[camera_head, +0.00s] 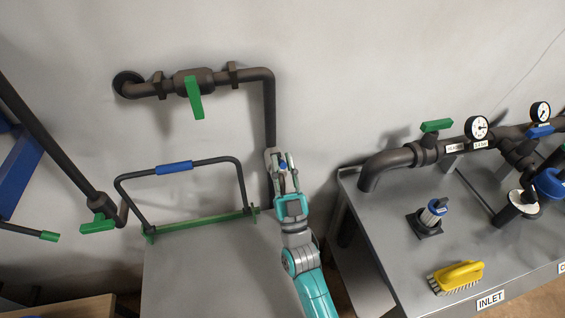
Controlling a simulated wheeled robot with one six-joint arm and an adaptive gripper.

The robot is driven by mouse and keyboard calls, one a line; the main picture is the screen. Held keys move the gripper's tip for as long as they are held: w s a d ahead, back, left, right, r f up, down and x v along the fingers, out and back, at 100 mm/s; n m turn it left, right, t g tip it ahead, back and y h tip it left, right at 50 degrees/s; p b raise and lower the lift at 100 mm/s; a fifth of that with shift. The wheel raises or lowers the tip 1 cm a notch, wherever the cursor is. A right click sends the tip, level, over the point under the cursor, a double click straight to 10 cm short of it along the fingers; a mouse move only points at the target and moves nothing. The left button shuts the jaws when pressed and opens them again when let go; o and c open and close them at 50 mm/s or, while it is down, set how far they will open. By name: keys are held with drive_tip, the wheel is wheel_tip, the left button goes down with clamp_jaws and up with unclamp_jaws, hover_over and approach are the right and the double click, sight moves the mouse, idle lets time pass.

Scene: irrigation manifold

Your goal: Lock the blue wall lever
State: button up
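A small blue piece (283,166), which looks like the blue wall lever, shows at a pale plate on the wall beside the dark vertical pipe. Most of it is hidden by my gripper, so its angle and any lock are unclear. My gripper (281,156) reaches up to the wall there. Its two fingers stand apart, one on each side of the blue piece. I cannot tell whether they touch it.
A dark wall pipe (254,76) with a green lever (194,97) runs above. A trolley with a blue-gripped handle (174,168) stands left of my arm.

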drive_tip(key=shift+o, duration=1.1)
drive_tip(key=v, duration=1.2)
drive_tip(key=shift+r, duration=0.1)
